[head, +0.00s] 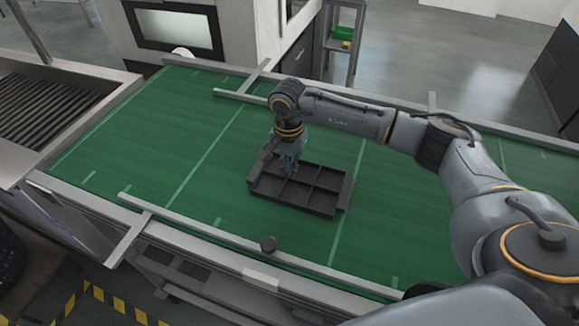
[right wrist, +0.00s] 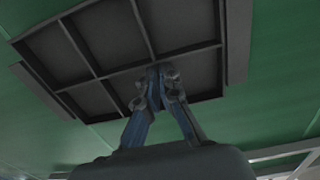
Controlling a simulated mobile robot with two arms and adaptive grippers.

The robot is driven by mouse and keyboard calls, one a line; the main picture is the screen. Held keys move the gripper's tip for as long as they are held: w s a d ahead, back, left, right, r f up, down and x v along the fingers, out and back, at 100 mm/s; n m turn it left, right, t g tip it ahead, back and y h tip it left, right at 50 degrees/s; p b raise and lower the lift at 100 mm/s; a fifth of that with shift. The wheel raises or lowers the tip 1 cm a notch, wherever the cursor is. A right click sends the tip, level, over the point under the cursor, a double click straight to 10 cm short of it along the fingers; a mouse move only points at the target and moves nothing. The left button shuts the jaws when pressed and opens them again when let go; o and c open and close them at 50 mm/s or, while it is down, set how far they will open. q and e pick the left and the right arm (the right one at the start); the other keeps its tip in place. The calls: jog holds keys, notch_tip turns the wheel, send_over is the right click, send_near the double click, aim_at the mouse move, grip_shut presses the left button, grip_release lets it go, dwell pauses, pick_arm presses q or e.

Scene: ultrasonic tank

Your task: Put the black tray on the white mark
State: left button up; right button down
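The black tray (head: 318,207), divided into several square compartments, is over the green surface near the middle of the head view. I cannot tell if it touches the surface. My right gripper (head: 289,172) points down at the tray's inner dividers, left of its middle. In the right wrist view its fingertips (right wrist: 160,76) are close together at a divider of the tray (right wrist: 185,57) and appear shut on it. Pale lines cross the green surface: one (head: 205,157) left of the tray, another (head: 337,228) by its right end. I cannot tell which is the white mark. My left gripper is out of view.
Grey rails (head: 235,240) border the green surface (head: 140,150) at front and back. A metal basin with a dark ribbed inside (head: 50,105) stands at left. The surface left of the tray is clear.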

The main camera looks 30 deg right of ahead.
jog(key=c, duration=1.5)
grip_release()
jog(key=shift+f, duration=0.1)
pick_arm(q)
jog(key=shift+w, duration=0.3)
pick_arm(e)
jog(key=shift+r+p, duration=0.25)
jog(key=shift+p, duration=0.05)
pick_arm(q)
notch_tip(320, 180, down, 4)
jog(key=b, duration=0.4)
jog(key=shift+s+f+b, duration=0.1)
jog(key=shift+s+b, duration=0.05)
jog(key=shift+b, duration=0.15)
pick_arm(e)
notch_tip(320, 180, up, 12)
jog(key=shift+f, duration=0.1)
